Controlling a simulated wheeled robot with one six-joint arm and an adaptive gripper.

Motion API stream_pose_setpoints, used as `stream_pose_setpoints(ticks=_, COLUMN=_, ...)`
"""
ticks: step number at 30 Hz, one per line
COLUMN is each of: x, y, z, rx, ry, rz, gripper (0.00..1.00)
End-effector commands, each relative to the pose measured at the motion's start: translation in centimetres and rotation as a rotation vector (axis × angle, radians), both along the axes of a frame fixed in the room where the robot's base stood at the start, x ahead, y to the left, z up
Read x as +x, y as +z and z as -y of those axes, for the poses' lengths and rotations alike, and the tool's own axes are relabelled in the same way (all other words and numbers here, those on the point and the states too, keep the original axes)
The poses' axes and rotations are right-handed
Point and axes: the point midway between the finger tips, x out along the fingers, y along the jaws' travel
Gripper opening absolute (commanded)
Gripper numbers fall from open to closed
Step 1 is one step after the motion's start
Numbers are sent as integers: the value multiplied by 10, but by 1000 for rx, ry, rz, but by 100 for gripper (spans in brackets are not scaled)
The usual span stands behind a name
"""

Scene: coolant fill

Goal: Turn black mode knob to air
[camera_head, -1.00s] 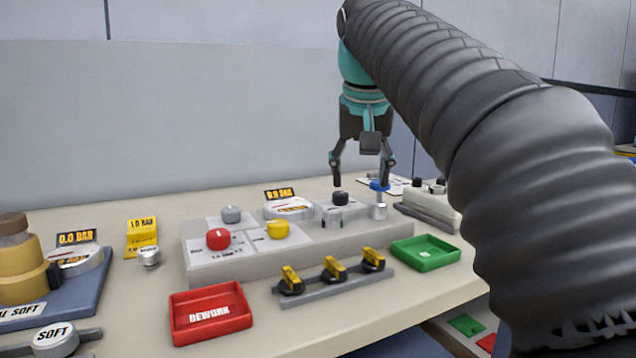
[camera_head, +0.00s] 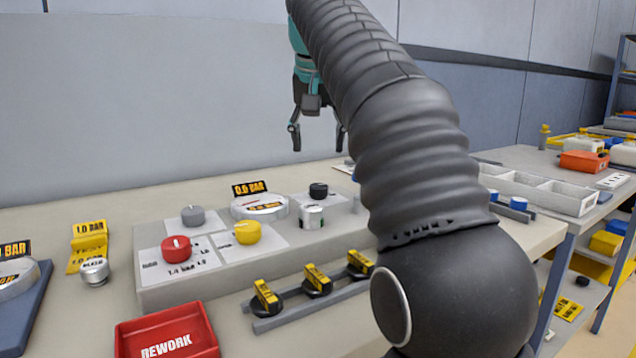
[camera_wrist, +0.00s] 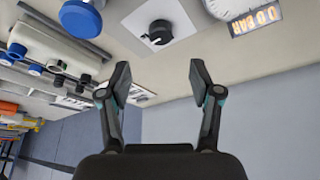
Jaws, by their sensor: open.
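The black mode knob (camera_head: 318,190) stands on the grey panel block, toward its back right, above a silver cylinder. In the wrist view the black knob (camera_wrist: 160,32) sits on a pale square plate, beyond and between my fingertips. My gripper (camera_head: 316,140) hangs above and behind the panel, apart from the knob. In the wrist view my gripper (camera_wrist: 160,75) has its two fingers spread wide with nothing between them. The lettering around the black knob cannot be read.
The panel also bears a red knob (camera_head: 176,249), a yellow knob (camera_head: 247,232), a grey knob (camera_head: 193,215) and a round gauge (camera_head: 259,206). Several yellow-handled valves (camera_head: 317,280) line the front. A red tray (camera_head: 167,335) is at front left. My arm hides the panel's right end.

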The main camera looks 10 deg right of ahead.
Motion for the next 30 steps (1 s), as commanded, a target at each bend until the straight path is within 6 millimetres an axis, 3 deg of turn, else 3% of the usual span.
stream_pose_setpoints(ticks=6, x=14, y=-42, z=3, rx=0, ry=2, rz=-3, gripper=64)
stream_pose_setpoints(ticks=15, x=31, y=-82, z=8, rx=0, ry=2, rz=-2, gripper=64)
stream_pose_setpoints(ticks=29, x=36, y=-92, z=9, rx=0, ry=2, rz=-1, gripper=64)
stream_pose_setpoints(ticks=30, x=36, y=-92, z=9, rx=0, ry=2, rz=-1, gripper=59)
